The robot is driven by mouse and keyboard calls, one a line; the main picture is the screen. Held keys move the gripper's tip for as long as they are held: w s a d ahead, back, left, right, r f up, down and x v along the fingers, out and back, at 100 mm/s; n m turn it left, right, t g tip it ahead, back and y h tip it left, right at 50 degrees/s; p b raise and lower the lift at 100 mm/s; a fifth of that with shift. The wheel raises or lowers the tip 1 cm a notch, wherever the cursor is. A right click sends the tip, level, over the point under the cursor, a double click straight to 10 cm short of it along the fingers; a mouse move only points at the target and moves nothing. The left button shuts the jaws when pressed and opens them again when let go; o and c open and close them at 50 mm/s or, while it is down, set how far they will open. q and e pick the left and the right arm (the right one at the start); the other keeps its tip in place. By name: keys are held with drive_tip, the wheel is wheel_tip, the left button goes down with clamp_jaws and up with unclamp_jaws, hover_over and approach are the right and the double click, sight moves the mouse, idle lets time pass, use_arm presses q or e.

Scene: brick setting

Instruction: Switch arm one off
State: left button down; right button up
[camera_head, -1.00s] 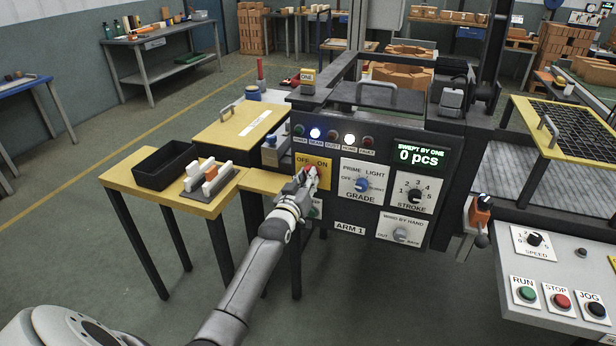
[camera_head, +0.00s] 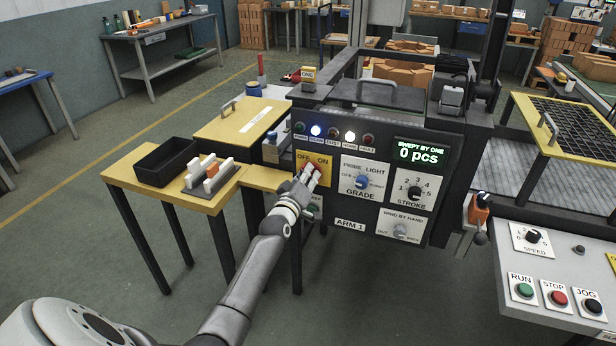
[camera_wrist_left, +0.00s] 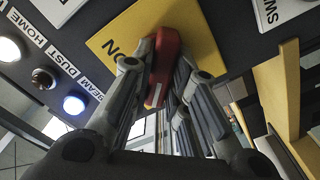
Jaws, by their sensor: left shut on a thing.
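The arm 1 panel (camera_head: 340,222) carries a yellow OFF/ON plate (camera_head: 301,172) at its upper left. A red switch handle (camera_head: 317,167) stands on that plate. My left gripper (camera_head: 308,176) comes up from below and is shut on the handle. In the left wrist view the red handle (camera_wrist_left: 170,50) sits between the fingers (camera_wrist_left: 160,88), over the yellow plate (camera_wrist_left: 198,40). The fingers hide part of the plate, and the handle's exact setting is hard to tell. My right gripper is out of view.
The GRADE knob (camera_head: 362,181) and STROKE knob (camera_head: 415,193) are close on the right. BEAM (camera_head: 316,131) and HOME (camera_head: 350,137) lamps are lit. The display (camera_head: 421,155) reads 0 pcs. A yellow side table (camera_head: 220,196) with a black bin (camera_head: 166,166) stands left.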

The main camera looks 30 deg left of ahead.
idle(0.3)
use_arm(q)
drive_tip(key=c, duration=1.4)
unclamp_jaws()
drive_tip(key=v, duration=1.2)
drive_tip(key=shift+d, duration=0.1)
